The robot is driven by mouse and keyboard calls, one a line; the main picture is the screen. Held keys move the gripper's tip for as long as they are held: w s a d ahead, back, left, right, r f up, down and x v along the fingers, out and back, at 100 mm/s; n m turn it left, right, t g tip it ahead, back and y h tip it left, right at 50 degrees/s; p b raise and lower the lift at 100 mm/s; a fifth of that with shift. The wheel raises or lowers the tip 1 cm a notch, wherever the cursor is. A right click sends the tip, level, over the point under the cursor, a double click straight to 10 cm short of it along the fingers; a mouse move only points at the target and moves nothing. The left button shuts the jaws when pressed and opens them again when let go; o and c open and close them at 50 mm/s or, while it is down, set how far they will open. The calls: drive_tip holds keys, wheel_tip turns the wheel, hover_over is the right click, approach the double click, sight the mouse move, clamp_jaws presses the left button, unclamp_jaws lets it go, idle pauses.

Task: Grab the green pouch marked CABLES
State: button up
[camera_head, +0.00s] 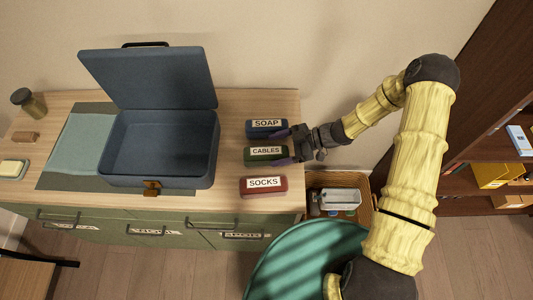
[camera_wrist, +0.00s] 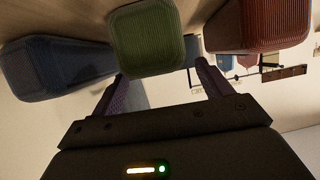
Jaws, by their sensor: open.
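The green pouch marked CABLES (camera_head: 262,156) lies on the wooden dresser top, between the blue pouch marked SOAP (camera_head: 264,127) and the red pouch marked SOCKS (camera_head: 262,187). My gripper (camera_head: 284,147) is at its right end in the head view, with its fingers spread. In the wrist view the green pouch (camera_wrist: 146,40) is ahead, roughly between the two fingertips of my open gripper (camera_wrist: 160,72). The blue pouch (camera_wrist: 55,66) is to its left and the red pouch (camera_wrist: 258,25) to its right there. I cannot tell whether the fingers touch the green pouch.
An open, empty blue case (camera_head: 155,150) stands left of the pouches on a dark mat. A jar (camera_head: 30,103), a small brown block (camera_head: 26,137) and a soap-like bar (camera_head: 13,168) are at the far left. A wicker basket (camera_head: 358,182) stands beyond the dresser's right edge.

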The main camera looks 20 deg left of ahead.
sight(271, 151)
drive_tip(key=shift+x, duration=1.35)
drive_tip(key=shift+w, duration=0.1)
drive_tip(key=c, duration=1.1)
drive_tip(key=shift+c, duration=0.2)
wheel_tip(271, 151, up, 10)
drive_tip(key=b, duration=0.1)
drive_tip(key=shift+b, duration=0.3)
